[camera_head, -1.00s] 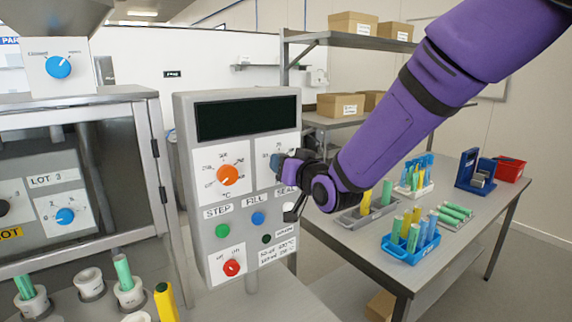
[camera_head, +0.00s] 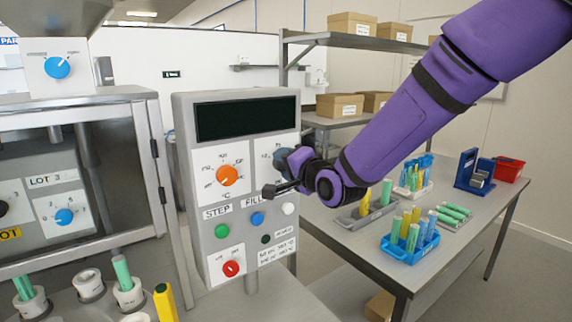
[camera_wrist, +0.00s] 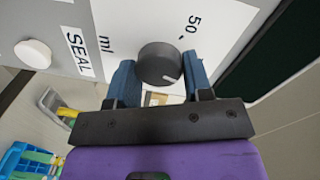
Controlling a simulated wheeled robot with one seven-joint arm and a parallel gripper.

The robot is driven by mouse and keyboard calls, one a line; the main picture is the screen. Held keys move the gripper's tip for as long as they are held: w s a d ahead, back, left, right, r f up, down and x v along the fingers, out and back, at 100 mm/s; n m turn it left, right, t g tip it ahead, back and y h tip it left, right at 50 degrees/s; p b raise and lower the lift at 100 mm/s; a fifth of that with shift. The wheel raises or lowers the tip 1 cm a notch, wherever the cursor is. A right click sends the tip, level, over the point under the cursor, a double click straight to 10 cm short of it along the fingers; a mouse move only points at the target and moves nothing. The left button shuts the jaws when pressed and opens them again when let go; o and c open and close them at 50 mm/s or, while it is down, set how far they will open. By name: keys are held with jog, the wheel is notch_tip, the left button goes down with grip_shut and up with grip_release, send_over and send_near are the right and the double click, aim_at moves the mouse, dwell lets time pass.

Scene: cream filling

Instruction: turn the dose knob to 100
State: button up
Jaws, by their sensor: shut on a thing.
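The dose knob (camera_wrist: 158,62) is a dark grey round knob with a white pointer line, on a white plate marked "50" and "ml". In the wrist view its pointer aims down and slightly right, towards my palm. My gripper (camera_wrist: 159,72) is shut on the knob, with one blue finger on each side. In the head view my gripper (camera_head: 284,158) is at the right side of the control panel (camera_head: 184,130) and hides the knob and most of its scale. The 100 mark cannot be made out.
Left of the dose plate is an orange temperature knob (camera_head: 227,175). Below are green (camera_head: 222,231), blue (camera_head: 257,219) and white (camera_head: 289,209) buttons and a red knob (camera_head: 231,268). The panel's display (camera_head: 246,118) is dark. A table (camera_head: 345,255) with tube racks stands right.

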jog(key=m, duration=0.7)
jog(key=shift+d+f+m+y, duration=0.1)
jog(key=shift+m+y, duration=0.3)
dwell(0.4)
jog(key=o, duration=0.9)
jog(key=v, duration=1)
jog(key=shift+s+d, duration=0.2)
jog(key=shift+d, duration=0.05)
